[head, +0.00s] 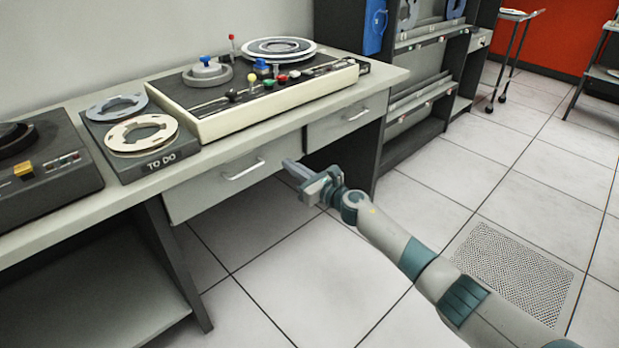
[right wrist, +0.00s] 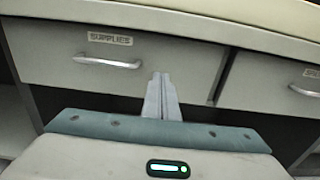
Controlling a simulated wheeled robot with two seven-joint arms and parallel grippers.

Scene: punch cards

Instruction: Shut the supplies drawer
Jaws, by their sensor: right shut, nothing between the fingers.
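The supplies drawer (head: 215,187) is the left one of two drawers under the desk top. In the right wrist view its grey front (right wrist: 60,45) bears a SUPPLIES label (right wrist: 110,39) and a metal handle (right wrist: 108,62). Its front sits close under the desk edge; I cannot tell whether a small gap remains behind it. My right gripper (head: 287,165) is shut and empty, at the right part of this drawer's front, right of the handle. In the wrist view its fingertips (right wrist: 160,76) overlap the front; contact is unclear. My left gripper is not in view.
A second drawer (head: 347,118) is to the right under the same desk (head: 215,153). A dark shelf rack (head: 405,150) is right of the desk. The tiled floor in front is clear.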

